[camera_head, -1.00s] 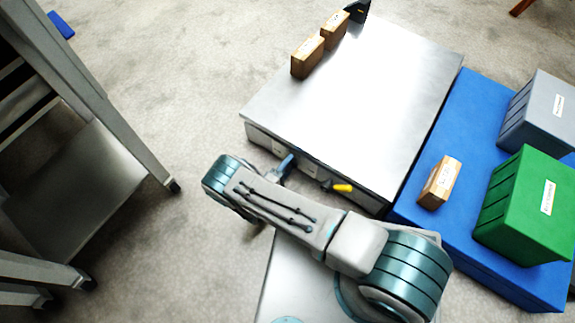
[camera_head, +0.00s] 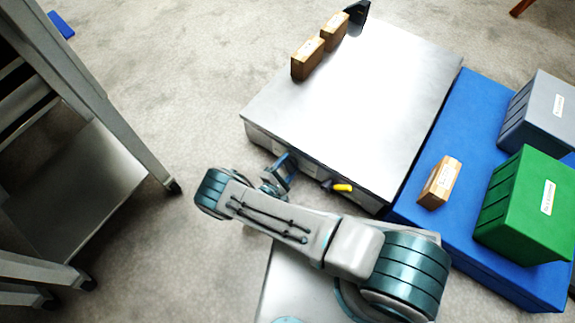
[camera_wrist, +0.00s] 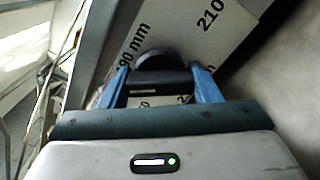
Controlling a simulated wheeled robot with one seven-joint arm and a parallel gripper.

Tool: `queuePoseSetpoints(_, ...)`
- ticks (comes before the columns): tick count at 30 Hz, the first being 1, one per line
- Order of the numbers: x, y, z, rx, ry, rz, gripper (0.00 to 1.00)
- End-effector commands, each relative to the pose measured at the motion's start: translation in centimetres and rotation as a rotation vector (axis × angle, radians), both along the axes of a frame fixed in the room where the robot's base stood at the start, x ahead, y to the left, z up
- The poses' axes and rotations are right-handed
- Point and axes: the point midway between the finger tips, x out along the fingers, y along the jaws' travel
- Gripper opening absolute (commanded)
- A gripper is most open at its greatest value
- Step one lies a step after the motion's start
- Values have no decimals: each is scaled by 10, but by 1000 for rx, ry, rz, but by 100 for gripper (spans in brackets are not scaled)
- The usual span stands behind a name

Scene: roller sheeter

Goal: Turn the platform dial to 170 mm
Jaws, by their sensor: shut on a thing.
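The platform dial (camera_wrist: 160,60) is a dark round knob on a pale scale plate (camera_wrist: 190,45) in the wrist view. Printed marks read "210" at upper right and what looks like "90 mm", perhaps cut off, at left. More print below is mostly hidden, and I cannot read which value the dial points to. My gripper (camera_wrist: 160,72) has its blue fingers on both sides of the dial, shut on it. In the head view my gripper (camera_head: 280,174) is at the front face of the steel platform (camera_head: 350,100); the dial is hidden there.
A yellow-handled lever (camera_head: 342,188) sticks out of the front face, right of my gripper. Wooden blocks (camera_head: 307,58) stand on the platform's far left edge. A blue base (camera_head: 440,130) at right carries a wooden block, a green bin (camera_head: 520,205) and a grey bin (camera_head: 540,110).

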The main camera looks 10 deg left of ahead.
Motion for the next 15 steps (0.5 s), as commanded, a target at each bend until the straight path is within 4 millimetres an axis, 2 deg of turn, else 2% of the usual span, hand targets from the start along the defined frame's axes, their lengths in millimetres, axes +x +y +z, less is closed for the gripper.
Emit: queuePoseSetpoints(15, -1, 1, 0, -451, 187, 2, 34)
